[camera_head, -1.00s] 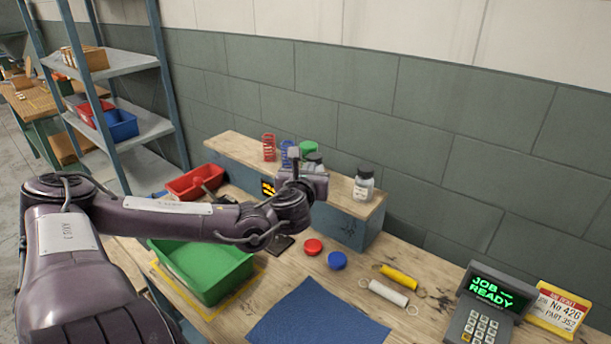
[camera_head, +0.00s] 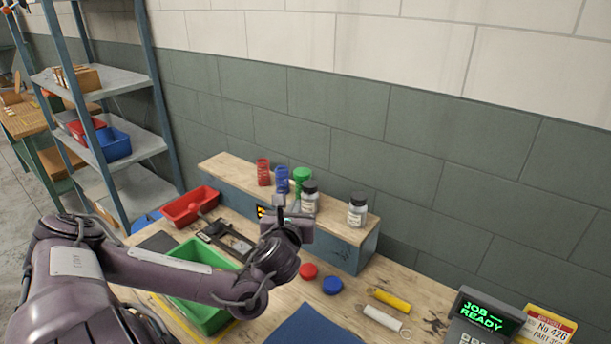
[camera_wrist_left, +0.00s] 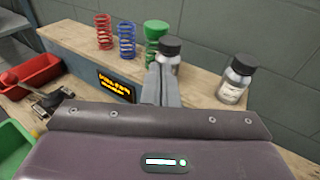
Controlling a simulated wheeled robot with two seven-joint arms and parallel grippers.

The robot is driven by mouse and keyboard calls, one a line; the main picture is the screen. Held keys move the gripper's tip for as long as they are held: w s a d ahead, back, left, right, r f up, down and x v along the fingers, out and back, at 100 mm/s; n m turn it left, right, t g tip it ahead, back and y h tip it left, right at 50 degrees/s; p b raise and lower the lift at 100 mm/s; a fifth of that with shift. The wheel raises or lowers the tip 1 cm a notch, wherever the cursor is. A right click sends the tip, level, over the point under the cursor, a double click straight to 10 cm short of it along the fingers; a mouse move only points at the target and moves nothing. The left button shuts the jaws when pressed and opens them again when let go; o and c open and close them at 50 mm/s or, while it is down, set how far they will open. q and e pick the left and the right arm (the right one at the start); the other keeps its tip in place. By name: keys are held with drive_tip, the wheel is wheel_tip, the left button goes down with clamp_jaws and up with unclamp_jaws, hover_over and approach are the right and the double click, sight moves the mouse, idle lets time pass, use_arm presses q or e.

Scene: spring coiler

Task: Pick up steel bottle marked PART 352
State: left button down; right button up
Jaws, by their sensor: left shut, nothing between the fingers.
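Two steel bottles with dark caps stand upright on the raised wooden shelf. One bottle (camera_head: 310,198) is beside the green spring, and the other bottle (camera_head: 357,211) is nearer the shelf's right end. Their label text is too small to read. In the left wrist view, the near bottle (camera_wrist_left: 171,58) is partly hidden behind my fingers, and the other bottle (camera_wrist_left: 236,80) stands clear to the right. My left gripper (camera_head: 281,202) is shut and empty, just in front of the shelf; its fingers (camera_wrist_left: 160,70) point toward the near bottle. My right gripper is not in view.
A red spring (camera_head: 263,172), blue spring (camera_head: 282,180) and green spring (camera_head: 303,178) stand left of the bottles. A green bin (camera_head: 200,316), red bin (camera_head: 190,207), blue mat (camera_head: 312,328), red cap (camera_head: 308,271) and blue cap (camera_head: 332,285) lie below. The terminal (camera_head: 485,312) is right.

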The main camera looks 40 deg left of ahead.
sight(308, 187)
use_arm(q)
drive_tip(key=p+x, duration=0.1)
drive_tip(key=x, duration=0.2)
drive_tip(key=w+r+p+x, duration=0.1)
drive_tip(key=p+x, duration=0.1)
drive_tip(key=x, duration=0.2)
drive_tip(key=d+r+p+x, duration=0.1)
drive_tip(key=p+x, duration=0.1)
drive_tip(key=x, duration=0.2)
drive_tip(key=shift+w, duration=0.35)
drive_tip(key=shift+a+f+p, duration=0.1)
drive_tip(key=shift+f+p, duration=0.5)
drive_tip(key=shift+p, duration=0.1)
drive_tip(key=shift+f+b, duration=0.3)
drive_tip(key=shift+b, duration=0.05)
drive_tip(key=shift+s, duration=0.1)
drive_tip(key=shift+f, duration=0.15)
